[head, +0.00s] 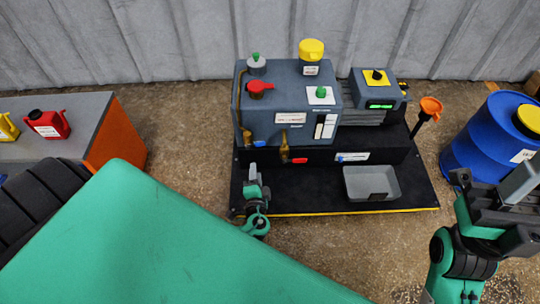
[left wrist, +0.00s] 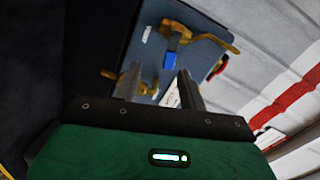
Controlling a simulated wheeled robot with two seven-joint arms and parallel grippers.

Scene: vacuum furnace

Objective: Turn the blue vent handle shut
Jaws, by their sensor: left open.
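The blue vent handle (head: 260,143) sits on a brass valve at the lower left of the grey furnace unit (head: 270,105). In the left wrist view, a blue grip (left wrist: 170,61) on a metal lever shows beyond the gap between my left fingers. My left gripper (head: 251,170) is open, just below and in front of the handle in the head view. It also shows in the left wrist view (left wrist: 160,86), with no visible contact on the handle. My right gripper (head: 492,182) is at the far right, away from the furnace; its jaw state is unclear.
A red-handled valve (head: 297,160) stands right of the vent handle. A grey tray (head: 372,183) lies on the black base (head: 310,200). A side bench (head: 90,115) holds a red can (head: 48,124).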

